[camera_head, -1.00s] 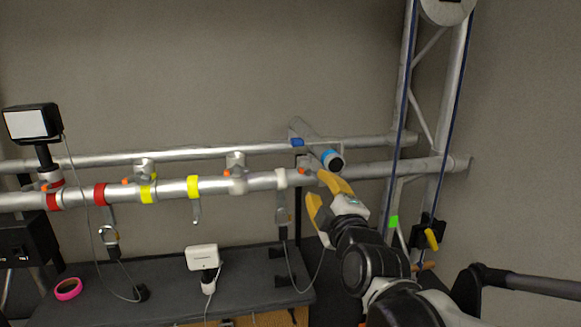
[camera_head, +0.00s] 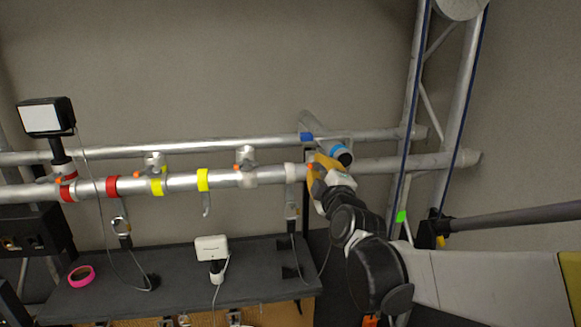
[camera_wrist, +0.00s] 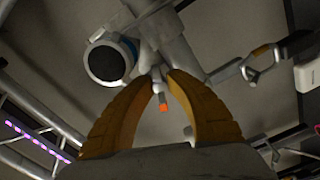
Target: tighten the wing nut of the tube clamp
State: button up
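My gripper (camera_head: 318,163) is at the front truss tube (camera_head: 260,178) in the head view, at the clamp below the blue-ringed lamp (camera_head: 341,154). In the wrist view, its two yellow fingers (camera_wrist: 162,78) arch toward each other with a gap between the tips. The orange-tipped wing nut (camera_wrist: 163,106) shows in that gap, below the grey clamp (camera_wrist: 157,58). The fingers look apart from the nut, one on each side; contact is not clear. The lamp (camera_wrist: 107,62) is left of the clamp there. In the head view my fingers largely hide this clamp.
Other clamps with orange nuts and red and yellow bands (camera_head: 202,180) sit along the tube to the left. A hanging hook and cable (camera_head: 292,210) are just left of my gripper. A vertical truss with dark cables (camera_head: 412,120) stands to the right. A dark shelf (camera_head: 180,285) lies below.

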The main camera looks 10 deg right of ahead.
grip_shut()
